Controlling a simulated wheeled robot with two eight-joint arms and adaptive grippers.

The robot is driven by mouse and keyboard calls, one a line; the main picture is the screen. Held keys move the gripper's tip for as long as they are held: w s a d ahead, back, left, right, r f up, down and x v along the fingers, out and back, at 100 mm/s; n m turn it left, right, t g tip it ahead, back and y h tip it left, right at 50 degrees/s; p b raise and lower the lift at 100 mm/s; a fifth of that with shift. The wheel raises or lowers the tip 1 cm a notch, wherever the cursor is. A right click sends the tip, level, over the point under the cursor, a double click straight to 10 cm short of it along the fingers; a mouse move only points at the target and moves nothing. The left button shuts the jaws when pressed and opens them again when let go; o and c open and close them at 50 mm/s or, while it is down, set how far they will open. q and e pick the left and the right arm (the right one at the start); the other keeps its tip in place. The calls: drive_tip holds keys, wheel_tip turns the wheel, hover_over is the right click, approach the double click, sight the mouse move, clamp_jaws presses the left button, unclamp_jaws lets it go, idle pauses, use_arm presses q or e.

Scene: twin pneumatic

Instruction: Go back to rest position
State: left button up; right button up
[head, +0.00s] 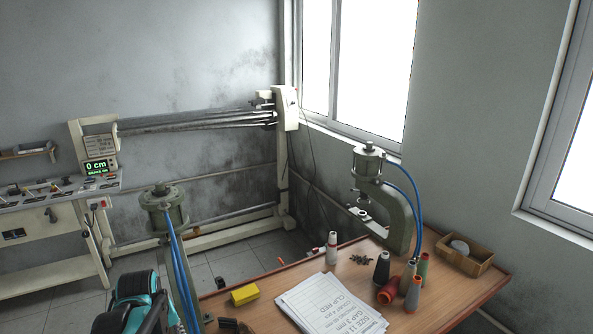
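A teal and black part, which looks like my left arm, shows at the bottom left of the head view, beside the near pneumatic press (164,210). I see no gripper fingers on it; they are out of the picture or hidden. My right arm and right gripper are not in view. The far pneumatic press (395,205), with a blue hose, stands at the back of the wooden table (300,272).
On the table are printed sheets (330,305), a yellow block (244,294), several thread spools (388,290), a small dark pile (361,259) and a wooden box (465,258).

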use_arm(q)
drive_tip(key=s+d+f+m+t+b, duration=0.1)
drive_tip(key=s+d+f+m+b, duration=0.1)
drive_tip(key=d, duration=0.4)
drive_tip(key=s+d+f+m+t+b, duration=0.1)
drive_tip(key=s+d+f+m+b, duration=0.1)
drive_tip(key=s+d, duration=0.3)
drive_tip(key=s+d+f+m+t+h+b, duration=0.1)
drive_tip(key=s+d+f+m+t+b, duration=0.1)
drive_tip(key=d, duration=0.4)
drive_tip(key=shift+s+d+f+m+b, duration=0.45)
drive_tip(key=shift+s+f+m, duration=0.2)
drive_tip(key=shift+s+m, duration=0.55)
